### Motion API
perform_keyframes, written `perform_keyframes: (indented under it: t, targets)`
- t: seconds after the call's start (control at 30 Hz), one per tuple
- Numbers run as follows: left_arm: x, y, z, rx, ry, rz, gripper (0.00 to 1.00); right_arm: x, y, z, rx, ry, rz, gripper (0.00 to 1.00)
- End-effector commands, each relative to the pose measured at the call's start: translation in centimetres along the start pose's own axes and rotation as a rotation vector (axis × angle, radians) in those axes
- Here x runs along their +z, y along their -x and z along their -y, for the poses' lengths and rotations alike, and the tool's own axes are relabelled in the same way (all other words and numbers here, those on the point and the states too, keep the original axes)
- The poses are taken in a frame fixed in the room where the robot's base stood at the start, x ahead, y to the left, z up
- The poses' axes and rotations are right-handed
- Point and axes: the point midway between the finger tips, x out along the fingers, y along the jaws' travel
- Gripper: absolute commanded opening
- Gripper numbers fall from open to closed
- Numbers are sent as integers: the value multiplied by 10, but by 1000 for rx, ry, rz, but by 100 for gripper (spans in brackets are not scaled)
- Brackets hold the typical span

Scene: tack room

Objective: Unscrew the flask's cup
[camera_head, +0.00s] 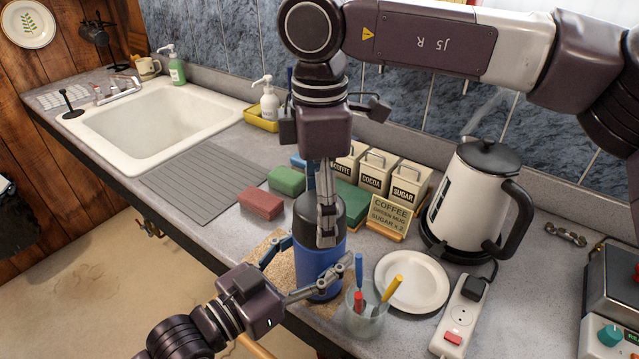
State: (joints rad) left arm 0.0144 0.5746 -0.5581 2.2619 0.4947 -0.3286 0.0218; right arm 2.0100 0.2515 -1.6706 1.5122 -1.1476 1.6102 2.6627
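The flask (312,262) stands upright on a cork mat (265,248) near the counter's front edge. Its body is blue and its cup (303,215) on top is black. My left gripper (320,254) comes in from the lower left, with one finger on each side of the blue body, seemingly closed on it. My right gripper (326,238) points straight down over the cup. One of its fingers lies in front of the cup and reaches down to the blue body. Its other finger is hidden, so its grip on the cup cannot be told.
A glass with coloured-handled utensils (366,318) and a white plate (412,283) stand close right of the flask. A steaming kettle (470,205), canisters (375,172) and a sign (390,216) stand behind. Sponges (261,204) lie left, beside the sink drainboard (205,185).

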Motion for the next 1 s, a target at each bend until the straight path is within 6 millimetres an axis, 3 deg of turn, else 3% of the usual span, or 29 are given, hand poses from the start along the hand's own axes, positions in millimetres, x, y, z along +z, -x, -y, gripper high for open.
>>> perform_keyframes:
  t: [0.17, 0.47, 0.87, 1.0]
  targets:
    - [0, 0, 0, 0, -1, 0, 0, 0, -16, 0, 0, 0, 1, 75]
    - [0, 0, 0, 0, -1, 0, 0, 0, -19, 0, 1, 0, 0, 75]
    - [0, 0, 0, 0, -1, 0, 0, 0, -18, 0, 1, 0, 0, 33]
    - [0, 0, 0, 0, -1, 0, 0, 0, -18, 0, 1, 24, 0, 32]
